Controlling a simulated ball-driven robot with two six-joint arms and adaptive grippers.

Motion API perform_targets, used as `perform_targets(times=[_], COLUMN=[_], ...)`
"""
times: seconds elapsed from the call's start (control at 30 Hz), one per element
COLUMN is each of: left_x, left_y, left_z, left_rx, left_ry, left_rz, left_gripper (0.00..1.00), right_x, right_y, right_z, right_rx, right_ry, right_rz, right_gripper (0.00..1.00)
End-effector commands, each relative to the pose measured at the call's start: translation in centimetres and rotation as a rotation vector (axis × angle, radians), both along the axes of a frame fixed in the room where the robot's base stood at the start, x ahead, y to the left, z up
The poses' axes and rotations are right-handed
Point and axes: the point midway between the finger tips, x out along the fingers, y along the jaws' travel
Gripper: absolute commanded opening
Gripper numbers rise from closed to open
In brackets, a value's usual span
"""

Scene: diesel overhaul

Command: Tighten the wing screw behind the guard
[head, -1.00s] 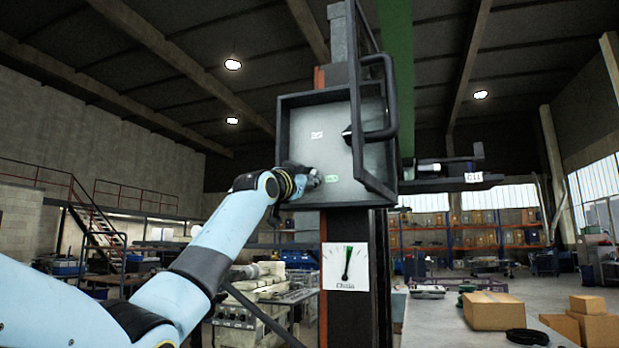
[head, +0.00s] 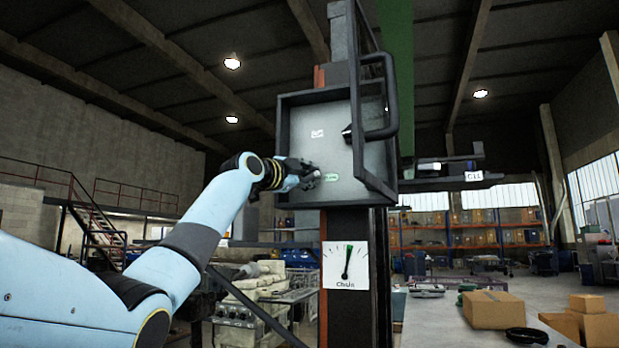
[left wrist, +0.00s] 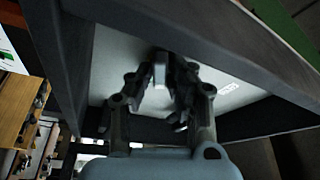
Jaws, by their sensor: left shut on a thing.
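The guard (head: 376,130) is a dark frame with a bar handle, swung open at the right side of a grey box (head: 285,118) on a column. My left gripper (head: 312,177) is inside the box, at its lower left, by a green label (head: 331,177) on the back panel. In the left wrist view the fingers (left wrist: 160,82) are closed around a small light-grey piece, the wing screw (left wrist: 160,72). The fingers hide most of it, so its angle cannot be told. My right gripper is not in view.
A dial card (head: 345,266) below the box has its needle near upright, in a green band. The box walls close in around my gripper. Cardboard boxes (head: 493,309) stand on a bench at the lower right.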

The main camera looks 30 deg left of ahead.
Motion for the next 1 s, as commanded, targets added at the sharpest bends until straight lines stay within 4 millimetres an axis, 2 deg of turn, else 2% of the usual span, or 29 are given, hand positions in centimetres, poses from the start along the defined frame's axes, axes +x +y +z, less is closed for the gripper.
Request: perform_targets(times=[0.17, 0.47, 0.63, 0.67, 0.8, 0.87, 1.0], left_x=[0.01, 0.02, 0.03, 0.07, 0.06, 0.06, 0.06], left_y=[-0.01, -0.04, -0.04, -0.03, -0.01, -0.02, -0.01], left_z=[0.14, 0.15, 0.30, 0.12, 0.09, 0.08, 0.05], left_rx=[0.162, 0.189, 0.414, 0.422, 0.415, 0.415, 0.414], left_ry=[0.037, 0.043, 0.096, 0.100, 0.098, 0.098, 0.098], left_rz=[0.000, 0.000, -0.001, 0.001, 0.001, 0.001, 0.001], left_gripper=[0.00, 0.00, 0.00, 0.19, 0.37, 0.45, 0.45], right_x=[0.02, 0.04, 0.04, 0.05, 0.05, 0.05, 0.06], right_y=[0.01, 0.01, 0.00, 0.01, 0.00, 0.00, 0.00], right_z=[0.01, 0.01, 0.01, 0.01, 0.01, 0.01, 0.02], right_rx=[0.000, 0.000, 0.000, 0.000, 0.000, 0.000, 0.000], right_ry=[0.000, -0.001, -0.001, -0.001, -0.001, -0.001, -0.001], right_rz=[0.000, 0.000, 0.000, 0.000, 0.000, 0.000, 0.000], right_gripper=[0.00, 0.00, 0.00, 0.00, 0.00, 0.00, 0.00])
